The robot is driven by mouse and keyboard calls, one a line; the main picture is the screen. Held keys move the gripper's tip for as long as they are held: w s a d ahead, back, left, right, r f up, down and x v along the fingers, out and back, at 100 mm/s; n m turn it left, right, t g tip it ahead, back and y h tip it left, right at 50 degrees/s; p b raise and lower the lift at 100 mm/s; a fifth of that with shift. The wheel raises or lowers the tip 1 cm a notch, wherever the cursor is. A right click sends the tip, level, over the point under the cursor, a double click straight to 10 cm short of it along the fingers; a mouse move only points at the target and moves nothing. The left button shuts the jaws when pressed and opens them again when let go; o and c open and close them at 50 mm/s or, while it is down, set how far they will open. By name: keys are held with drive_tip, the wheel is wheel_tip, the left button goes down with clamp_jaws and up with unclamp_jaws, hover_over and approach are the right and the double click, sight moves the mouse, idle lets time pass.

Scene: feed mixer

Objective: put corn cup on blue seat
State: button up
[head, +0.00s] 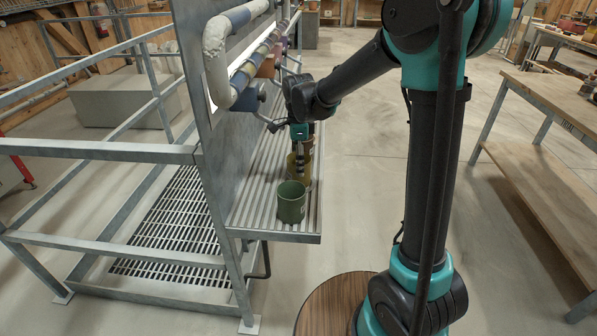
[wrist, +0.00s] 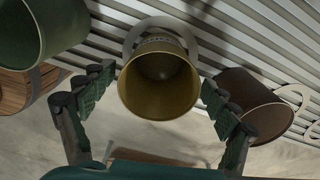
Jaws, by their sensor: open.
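The yellow cup (wrist: 158,85), the corn-coloured one, stands on the slatted shelf, its mouth towards my wrist camera. In the head view the yellow cup (head: 292,172) is partly hidden by my gripper (head: 299,155). In the wrist view my gripper (wrist: 160,96) is open, with one finger on each side of the yellow cup; I cannot tell whether they touch it. A small dark blue part (head: 249,98) on the upright panel beneath the pipes may be the blue seat; nothing clearly sits on it.
A green cup (head: 291,203) stands nearer on the shelf (head: 247,208), and a brown cup (wrist: 250,105) stands on the other side. The metal panel (head: 192,75) and pipes (head: 216,60) border the shelf. A workbench (head: 545,95) is at right, with open floor between.

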wheel_tip(320, 180, up, 7)
drive_tip(key=shift+r, duration=0.2)
drive_tip(key=s+d+f+n+t, duration=0.2)
drive_tip(key=s+d+f+n, duration=0.4)
drive_tip(key=d, duration=0.6)
drive_tip(key=s+d+f+n+t, duration=0.2)
drive_tip(key=s+d+f+n, duration=0.5)
drive_tip(key=s+d+n, duration=0.3)
drive_tip(key=s+d, duration=0.1)
drive_tip(key=s, duration=0.2)
drive_tip(key=shift+s+d+f, duration=0.15)
drive_tip(key=shift+d, duration=0.2)
